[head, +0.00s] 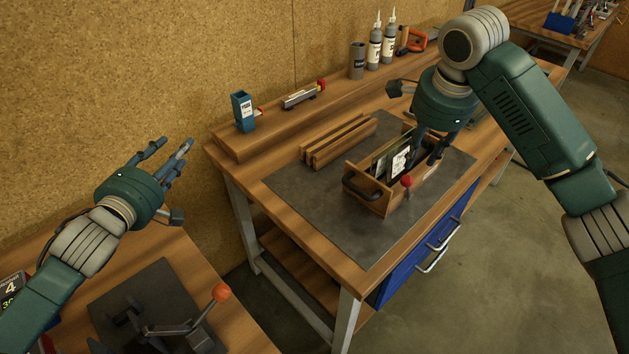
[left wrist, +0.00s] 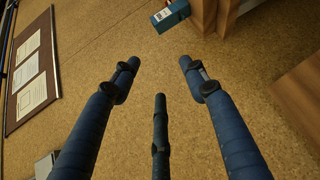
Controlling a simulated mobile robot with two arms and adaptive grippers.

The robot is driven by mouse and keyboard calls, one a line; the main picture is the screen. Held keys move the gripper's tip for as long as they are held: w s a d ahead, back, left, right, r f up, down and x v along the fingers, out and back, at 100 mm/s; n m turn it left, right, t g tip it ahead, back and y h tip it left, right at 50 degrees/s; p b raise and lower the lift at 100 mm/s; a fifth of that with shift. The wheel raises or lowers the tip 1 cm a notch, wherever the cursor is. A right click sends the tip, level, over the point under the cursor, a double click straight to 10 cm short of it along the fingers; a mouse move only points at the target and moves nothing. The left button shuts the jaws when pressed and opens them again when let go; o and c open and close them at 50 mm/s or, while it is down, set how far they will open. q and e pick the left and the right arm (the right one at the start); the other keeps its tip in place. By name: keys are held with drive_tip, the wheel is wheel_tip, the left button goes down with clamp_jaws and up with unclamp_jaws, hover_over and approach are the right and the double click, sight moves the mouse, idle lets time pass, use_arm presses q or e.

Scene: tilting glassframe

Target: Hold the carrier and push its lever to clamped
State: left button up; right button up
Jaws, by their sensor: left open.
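The carrier (head: 376,203) is a wooden box on the dark mat of the workbench, with dark-edged panels (head: 398,158) standing in it. A black handle (head: 362,188) is on its left end. The lever with a red knob (head: 407,181) stands up at its front side. My right gripper (head: 437,152) reaches down at the carrier's right end; its fingers overlap that end, and whether they close on anything is hidden. My left gripper (head: 172,165) is open and empty in the air, well left of the carrier. Its spread fingers also show in the left wrist view (left wrist: 160,75).
Wooden strips (head: 338,140) lie behind the carrier. A blue box (head: 243,111), bottles (head: 375,45) and tools stand on the rear ledge. A second bench at lower left bears a device with an orange knob (head: 221,292). The mat (head: 330,226) is clear left of the carrier.

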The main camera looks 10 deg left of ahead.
use_arm(q)
drive_tip(key=w+a+r+m, duration=0.1)
drive_tip(key=w+a+m, duration=0.2)
drive_tip(key=a, duration=0.1)
drive_tip(key=w+d+r+m+t+h, duration=0.1)
drive_tip(key=w+d+r+m+t, duration=0.15)
drive_tip(key=d+m, duration=0.2)
drive_tip(key=w+d+r+m+h, duration=0.2)
drive_tip(key=d+r+m+h, duration=0.2)
drive_tip(key=d+m, duration=0.35)
drive_tip(key=m+g+h, duration=0.6)
drive_tip(key=m+g, duration=0.8)
drive_tip(key=m, duration=1.8)
hover_over(354, 191)
drive_tip(key=s+a, duration=0.4)
drive_tip(key=a, duration=0.5)
wheel_tip(354, 191, down, 16)
drive_tip(key=x, duration=1)
drive_tip(key=shift+w+d+f, duration=0.2)
drive_tip(key=shift+d, duration=0.05)
